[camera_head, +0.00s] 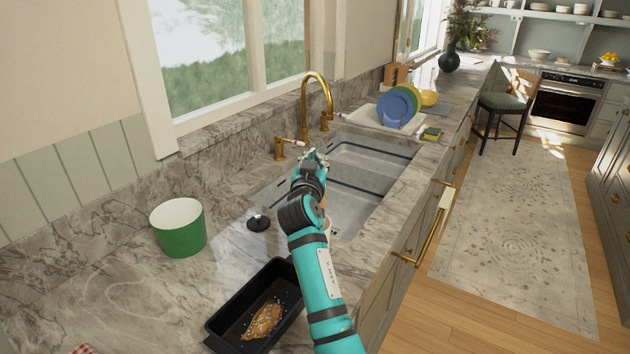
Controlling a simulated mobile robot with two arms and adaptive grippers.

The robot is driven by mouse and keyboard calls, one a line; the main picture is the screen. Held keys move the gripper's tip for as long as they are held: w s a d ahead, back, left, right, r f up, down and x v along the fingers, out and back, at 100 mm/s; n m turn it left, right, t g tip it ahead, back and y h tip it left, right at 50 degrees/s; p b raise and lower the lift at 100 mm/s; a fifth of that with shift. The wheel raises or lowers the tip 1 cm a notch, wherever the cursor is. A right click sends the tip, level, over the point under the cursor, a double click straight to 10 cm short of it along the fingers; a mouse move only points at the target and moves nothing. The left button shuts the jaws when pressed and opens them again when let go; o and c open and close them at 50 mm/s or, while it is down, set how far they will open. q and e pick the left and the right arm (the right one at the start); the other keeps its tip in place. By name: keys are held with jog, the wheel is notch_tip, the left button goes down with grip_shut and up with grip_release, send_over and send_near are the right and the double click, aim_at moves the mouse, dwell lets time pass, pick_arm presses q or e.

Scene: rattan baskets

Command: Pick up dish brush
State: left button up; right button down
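My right arm reaches up from the bottom, and its gripper (314,157) is over the near left part of the sink (362,187), below the gold faucet. The fingers are small and seen from behind, so I cannot tell whether they are open or shut. I cannot clearly make out a dish brush. A small round black item with a knob (258,222) sits on the counter left of my forearm; I cannot tell whether it is the brush or a stopper. My arm hides part of the sink. My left gripper is out of view.
A gold faucet (318,88) rises behind the sink. A green pot (178,228) and a black loaf pan (254,308) with food stand on the near counter. A dish rack with plates (394,106) and a sponge (432,133) are beyond the sink.

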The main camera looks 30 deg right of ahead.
notch_tip(320, 180, up, 11)
jog(key=b, duration=0.2)
jog(key=shift+f, duration=0.2)
jog(key=shift+c, duration=2.1)
grip_release()
jog(key=shift+a, duration=0.1)
